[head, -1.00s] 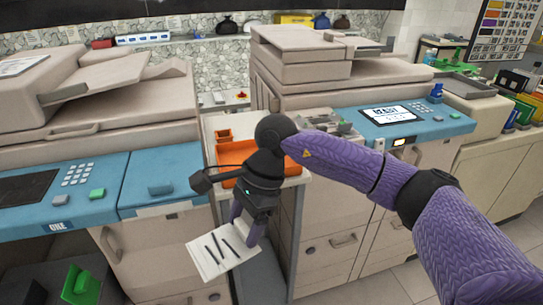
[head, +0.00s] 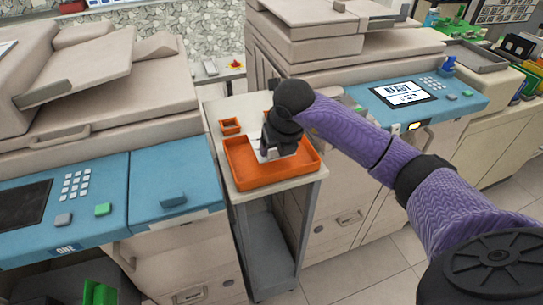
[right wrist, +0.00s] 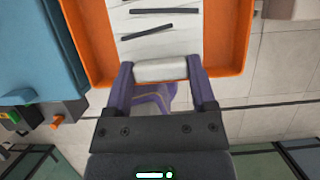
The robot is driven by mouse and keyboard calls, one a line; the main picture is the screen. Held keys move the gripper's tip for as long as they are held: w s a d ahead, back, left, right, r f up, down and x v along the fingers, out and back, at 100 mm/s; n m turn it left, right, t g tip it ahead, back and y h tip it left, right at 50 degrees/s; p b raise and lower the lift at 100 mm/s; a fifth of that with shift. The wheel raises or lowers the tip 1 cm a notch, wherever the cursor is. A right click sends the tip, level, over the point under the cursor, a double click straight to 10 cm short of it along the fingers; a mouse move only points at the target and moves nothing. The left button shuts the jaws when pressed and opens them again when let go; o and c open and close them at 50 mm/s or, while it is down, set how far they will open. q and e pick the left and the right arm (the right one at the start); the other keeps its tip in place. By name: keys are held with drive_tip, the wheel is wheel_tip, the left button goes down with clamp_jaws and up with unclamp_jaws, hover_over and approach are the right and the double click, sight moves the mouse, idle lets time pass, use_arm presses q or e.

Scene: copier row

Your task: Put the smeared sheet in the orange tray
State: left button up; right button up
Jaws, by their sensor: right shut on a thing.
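The smeared sheet (right wrist: 150,35) is white with dark streaks. In the right wrist view it lies within the walls of the orange tray (right wrist: 240,35), its near end between my fingers. My right gripper (right wrist: 160,90) is shut on that near end. In the head view the orange tray (head: 240,178) sits on a narrow stand between two copiers, and my right gripper (head: 272,155) is over it. Only a small white part of the sheet (head: 260,155) shows there, the rest hidden by the gripper. I cannot tell whether the sheet touches the tray floor. My left gripper is out of view.
A small orange box (head: 231,126) stands behind the tray on the pale stand top (head: 257,104). Copiers with blue panels flank the stand, the left one (head: 175,180) close by and the right one (head: 415,95) showing a READY screen.

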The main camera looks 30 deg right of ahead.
wheel_tip(320, 180, down, 5)
drive_tip(key=shift+r+b, duration=0.15)
drive_tip(key=shift+b, duration=0.3)
drive_tip(key=shift+r, duration=0.1)
drive_tip(key=o, duration=1.1)
drive_tip(key=p+v, duration=0.3)
drive_tip(key=v, duration=0.9)
drive_tip(key=shift+a, duration=0.1)
